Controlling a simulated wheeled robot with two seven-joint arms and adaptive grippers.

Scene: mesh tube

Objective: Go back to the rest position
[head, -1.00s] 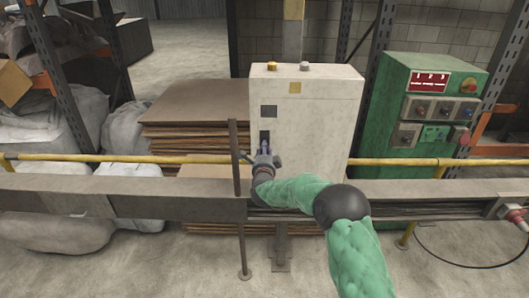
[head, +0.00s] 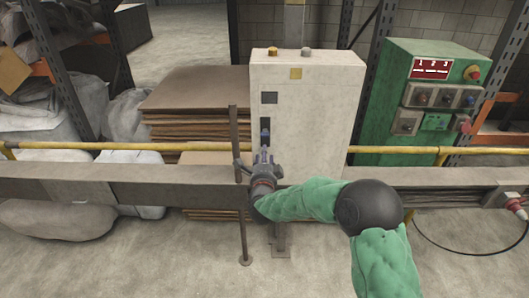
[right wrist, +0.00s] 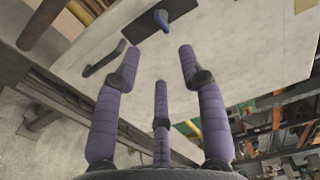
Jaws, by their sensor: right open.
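A pale cabinet (head: 320,110) stands upright behind the rail in the middle of the head view. A small blue handle (right wrist: 162,20) on a dark plate sticks out of its front in the right wrist view; it also shows on the cabinet in the head view (head: 265,134). My right gripper (head: 263,158) is in front of the cabinet, just below the handle in the picture. In the right wrist view its purple fingers (right wrist: 165,75) are spread and empty, apart from the handle. My left gripper is not in view.
A grey beam (head: 120,190) and a yellow rail (head: 100,146) run across in front. A thin upright post (head: 234,140) stands just left of my right gripper. A green control box (head: 405,115) stands right; stacked brown sheets (head: 195,105) lie left.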

